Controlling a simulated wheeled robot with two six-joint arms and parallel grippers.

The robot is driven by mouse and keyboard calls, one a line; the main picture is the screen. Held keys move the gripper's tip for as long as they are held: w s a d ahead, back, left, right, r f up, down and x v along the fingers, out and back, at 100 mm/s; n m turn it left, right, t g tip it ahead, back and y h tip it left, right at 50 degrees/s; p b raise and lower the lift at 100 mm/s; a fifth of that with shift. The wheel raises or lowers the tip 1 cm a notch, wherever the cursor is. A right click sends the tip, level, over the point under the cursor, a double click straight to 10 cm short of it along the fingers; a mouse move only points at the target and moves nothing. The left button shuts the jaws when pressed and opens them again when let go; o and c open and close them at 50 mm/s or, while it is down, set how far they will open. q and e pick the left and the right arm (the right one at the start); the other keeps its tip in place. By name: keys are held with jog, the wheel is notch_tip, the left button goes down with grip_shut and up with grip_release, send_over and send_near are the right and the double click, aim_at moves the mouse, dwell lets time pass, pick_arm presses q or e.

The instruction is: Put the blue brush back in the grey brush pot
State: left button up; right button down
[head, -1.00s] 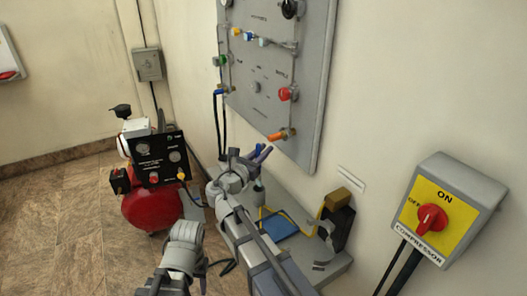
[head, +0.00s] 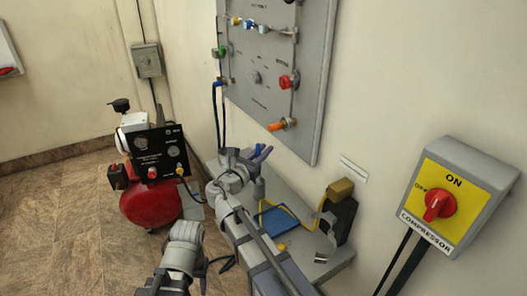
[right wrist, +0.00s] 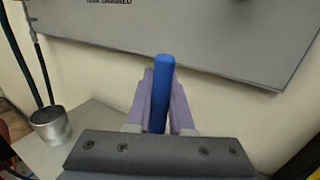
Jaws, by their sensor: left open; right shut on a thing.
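My right gripper (head: 262,154) is over the grey bench below the wall panel. In the right wrist view its purple fingers (right wrist: 160,104) are shut on the blue brush (right wrist: 161,80), whose plain blue end points up between them. The brush's other end is hidden behind the gripper body. The grey brush pot (right wrist: 48,126) stands on the bench, left of the gripper and apart from it in that view.
The grey bench (head: 318,262) carries a blue pad (head: 279,219) and a dark block with a yellow top (head: 340,190). The panel (head: 275,75) and wall stand close behind. A red compressor (head: 151,203) is on the floor at left. A switch box (head: 460,195) is at right.

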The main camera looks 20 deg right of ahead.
pick_arm(q)
jog(key=shift+f+b, duration=1.2)
jog(key=shift+f, duration=0.15)
pick_arm(e)
jog(key=shift+f, duration=1.4)
jog(key=c, duration=0.7)
grip_release()
